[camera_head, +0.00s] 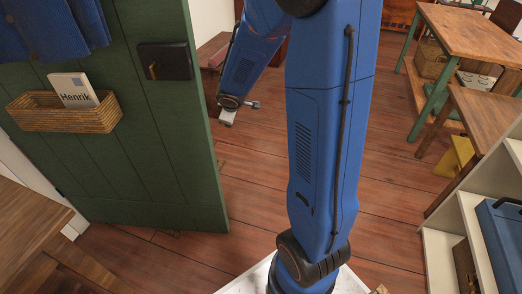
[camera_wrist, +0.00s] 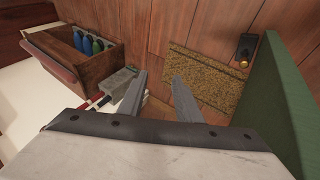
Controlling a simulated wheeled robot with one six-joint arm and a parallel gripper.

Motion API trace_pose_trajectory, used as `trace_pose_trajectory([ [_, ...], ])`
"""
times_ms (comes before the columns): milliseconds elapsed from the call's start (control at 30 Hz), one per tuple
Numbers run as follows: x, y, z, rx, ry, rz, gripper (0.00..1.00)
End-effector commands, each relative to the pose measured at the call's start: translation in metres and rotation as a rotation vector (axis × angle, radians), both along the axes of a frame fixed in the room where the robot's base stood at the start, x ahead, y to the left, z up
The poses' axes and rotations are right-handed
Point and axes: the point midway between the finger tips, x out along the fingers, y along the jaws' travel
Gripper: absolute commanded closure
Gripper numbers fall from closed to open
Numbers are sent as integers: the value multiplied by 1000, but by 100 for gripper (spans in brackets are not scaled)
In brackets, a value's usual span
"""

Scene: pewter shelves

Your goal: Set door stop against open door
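The green door (camera_head: 140,120) stands open at the left of the head view. Its edge also shows at the right of the wrist view (camera_wrist: 285,95). My gripper (camera_wrist: 160,88) is open, its two fingers apart with floor showing between them. In the head view it is small and partly dark, just right of the door's free edge. A grey block (camera_wrist: 118,82) shows just left of the left finger in the wrist view; I cannot tell whether it is the door stop. No door stop is clearly recognisable.
A coarse brown mat (camera_wrist: 205,78) lies on the floor near the door. A black fitting with a brass knob (camera_wrist: 245,50) is beside the door.

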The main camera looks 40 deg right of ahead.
Motion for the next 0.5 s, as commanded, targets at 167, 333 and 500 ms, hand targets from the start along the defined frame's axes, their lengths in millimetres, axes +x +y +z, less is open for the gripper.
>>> trace_pose_trajectory([
  [167,-38,-3,49,13,-32,-128,69],
  [333,-81,-1,85,48,-47,-243,69],
  [500,-128,6,113,103,-52,-347,69],
])
